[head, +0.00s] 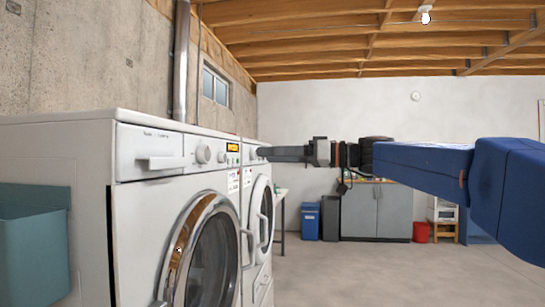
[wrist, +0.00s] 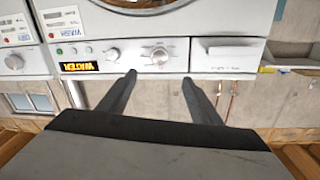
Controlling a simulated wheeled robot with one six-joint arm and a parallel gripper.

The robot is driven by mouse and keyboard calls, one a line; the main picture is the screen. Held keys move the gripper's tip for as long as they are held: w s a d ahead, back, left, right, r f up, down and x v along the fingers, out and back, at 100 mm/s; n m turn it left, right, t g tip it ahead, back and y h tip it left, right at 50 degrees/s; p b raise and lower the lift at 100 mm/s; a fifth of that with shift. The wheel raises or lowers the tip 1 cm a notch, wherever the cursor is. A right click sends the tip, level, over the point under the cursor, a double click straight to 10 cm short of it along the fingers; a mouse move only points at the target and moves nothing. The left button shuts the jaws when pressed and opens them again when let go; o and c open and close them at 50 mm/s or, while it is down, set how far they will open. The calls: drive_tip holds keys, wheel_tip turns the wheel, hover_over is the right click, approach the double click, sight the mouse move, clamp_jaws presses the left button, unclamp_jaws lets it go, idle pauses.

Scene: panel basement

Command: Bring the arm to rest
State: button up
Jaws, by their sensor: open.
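My blue arm (head: 420,158) reaches in from the right of the head view, stretched out level to the left. My gripper (head: 262,152) is at its end, in front of the control panel of the white machines. In the wrist view my gripper (wrist: 160,77) shows two dark fingers spread apart with nothing between them. The wrist picture is upside down. Beyond the fingertips is the washer's panel (wrist: 122,52) with knobs and a lit yellow display (wrist: 79,67). I cannot tell whether the tips touch it.
A white front-loading washer (head: 150,140) stands close on the left, with a second machine (head: 256,205) behind it. A teal bin (head: 35,245) is at the far left. Grey cabinets (head: 376,212) and a blue bin (head: 310,222) stand at the back. The floor at right is clear.

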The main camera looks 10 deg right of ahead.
drive_tip(key=s+d+f+m+g+h, duration=0.15)
drive_tip(key=s+f, duration=0.25)
drive_tip(key=f, duration=0.4)
drive_tip(key=s+f+m+h, duration=0.25)
drive_tip(key=s+f, duration=0.25)
drive_tip(key=f, duration=0.3)
drive_tip(key=s+f+m+h, duration=0.2)
drive_tip(key=s+f+h, duration=0.15)
drive_tip(key=f, duration=0.35)
drive_tip(key=s+d+f+m+h, duration=0.1)
drive_tip(key=s+d+f+h, duration=0.2)
drive_tip(key=f, duration=0.6)
drive_tip(key=s+d+f+m+g+h, duration=0.1)
drive_tip(key=s+d+f+m+h, duration=0.1)
drive_tip(key=s+d+f, duration=0.5)
drive_tip(key=s+d+f+m+h, duration=0.2)
drive_tip(key=s+d+f+h, duration=0.2)
drive_tip(key=s+f, duration=0.5)
drive_tip(key=shift+s+d+f, duration=0.3)
drive_tip(key=shift+d+f, duration=0.2)
drive_tip(key=shift+f, duration=0.3)
